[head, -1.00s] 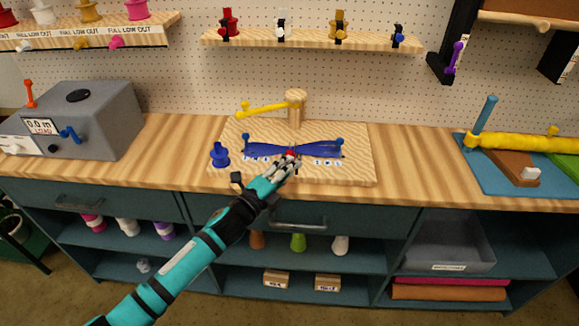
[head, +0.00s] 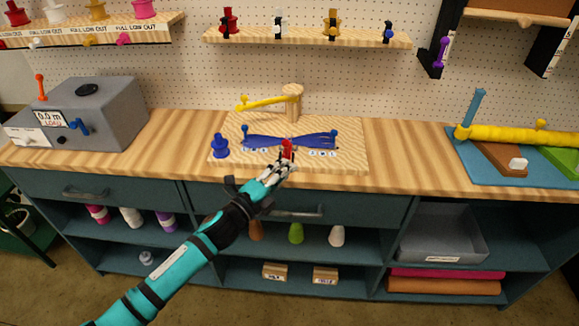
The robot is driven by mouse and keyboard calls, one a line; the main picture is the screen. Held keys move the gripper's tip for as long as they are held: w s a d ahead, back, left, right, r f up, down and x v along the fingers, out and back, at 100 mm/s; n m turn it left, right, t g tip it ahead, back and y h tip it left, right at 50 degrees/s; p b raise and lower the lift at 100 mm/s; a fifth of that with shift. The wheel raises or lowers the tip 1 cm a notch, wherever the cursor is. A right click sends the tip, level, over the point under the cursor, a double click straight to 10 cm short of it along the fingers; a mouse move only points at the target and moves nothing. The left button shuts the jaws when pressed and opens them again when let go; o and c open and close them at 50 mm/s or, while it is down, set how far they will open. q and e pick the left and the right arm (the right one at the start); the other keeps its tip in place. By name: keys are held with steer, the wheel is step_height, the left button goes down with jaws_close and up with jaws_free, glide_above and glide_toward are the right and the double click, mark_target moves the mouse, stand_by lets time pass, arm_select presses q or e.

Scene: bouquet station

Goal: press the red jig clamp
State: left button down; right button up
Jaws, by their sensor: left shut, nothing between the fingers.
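The red jig clamp (head: 287,148) stands upright at the front middle of the wooden jig board (head: 350,158), in front of the blue bow-shaped ribbon (head: 310,140). My left gripper (head: 284,168) is shut and empty, just in front of and below the red clamp. Its fingertips overlap the clamp's lower part in the head view, and I cannot tell whether they touch it. My right gripper is not in view.
A blue spool (head: 220,146) stands on the board's left. A yellow arm (head: 262,103) on a wooden post (head: 293,100) reaches over the back. A grey machine (head: 100,110) is left, a blue cutting station (head: 480,176) right. Bare worktop (head: 405,150) lies between.

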arm_select(q)
steer(key=a+b+v, duration=0.1)
steer(key=v, duration=0.7)
steer(key=shift+w+b, duration=0.3)
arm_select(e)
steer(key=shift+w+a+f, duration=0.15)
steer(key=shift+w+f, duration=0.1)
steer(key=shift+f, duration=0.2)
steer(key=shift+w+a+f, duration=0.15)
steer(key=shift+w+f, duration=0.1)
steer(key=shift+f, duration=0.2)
